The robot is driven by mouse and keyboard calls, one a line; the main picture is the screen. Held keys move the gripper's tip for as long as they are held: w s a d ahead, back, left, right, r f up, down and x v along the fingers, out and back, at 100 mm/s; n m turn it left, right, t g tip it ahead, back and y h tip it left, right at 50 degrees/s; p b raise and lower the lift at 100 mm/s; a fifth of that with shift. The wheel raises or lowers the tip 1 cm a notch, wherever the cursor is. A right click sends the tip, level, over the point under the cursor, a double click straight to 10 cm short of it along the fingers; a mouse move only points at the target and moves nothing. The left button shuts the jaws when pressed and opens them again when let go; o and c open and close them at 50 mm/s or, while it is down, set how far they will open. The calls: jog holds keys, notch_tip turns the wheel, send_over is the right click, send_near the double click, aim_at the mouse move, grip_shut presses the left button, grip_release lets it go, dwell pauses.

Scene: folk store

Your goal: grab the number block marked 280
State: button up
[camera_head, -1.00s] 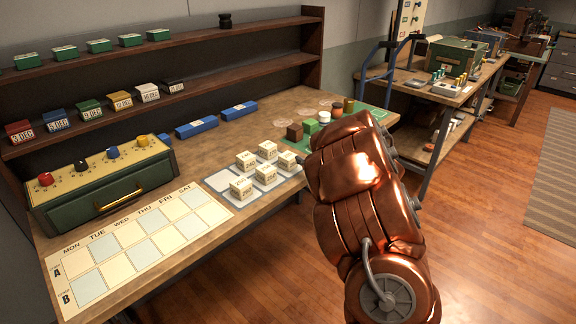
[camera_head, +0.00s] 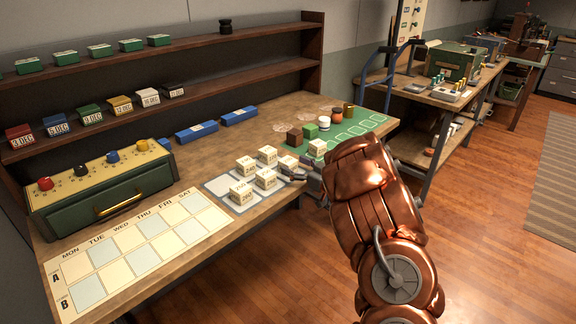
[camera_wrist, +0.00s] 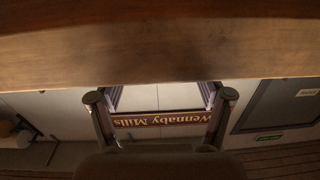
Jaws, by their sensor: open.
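Several cream number blocks stand on a pale sectioned mat (camera_head: 216,186) near the desk's front edge. The front block (camera_head: 241,191) has a dark number that may read 280, but it is too small to be sure. Others are the left-rear block (camera_head: 245,166), the rear block (camera_head: 267,155), the middle block (camera_head: 266,179) and the right block (camera_head: 288,163). My gripper (camera_head: 292,175) is at the desk edge, just right of the middle block and in front of the right block. In the wrist view its fingers (camera_wrist: 161,95) are spread, with nothing between them.
The desk edge (camera_wrist: 160,55) crosses the wrist view, with an upside-down "Wennaby Mills" sign (camera_wrist: 160,119) beyond the fingers. A calendar sheet (camera_head: 140,250) and green box (camera_head: 105,190) lie left. A green mat (camera_head: 350,133) with small pots lies right.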

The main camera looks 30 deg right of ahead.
aim_at(289, 161)
jog(key=shift+x, duration=1.45)
jog(key=c, duration=1.2)
jog(key=shift+c, duration=0.2)
jog(key=shift+r, duration=0.1)
jog(key=shift+r, duration=1.8)
jog(key=s+a+b, duration=0.1)
jog(key=s+a, duration=0.2)
jog(key=s, duration=0.3)
jog(key=s+a+r+b, duration=0.1)
jog(key=s+a, duration=0.3)
jog(key=s, duration=0.2)
jog(key=shift+b, duration=0.4)
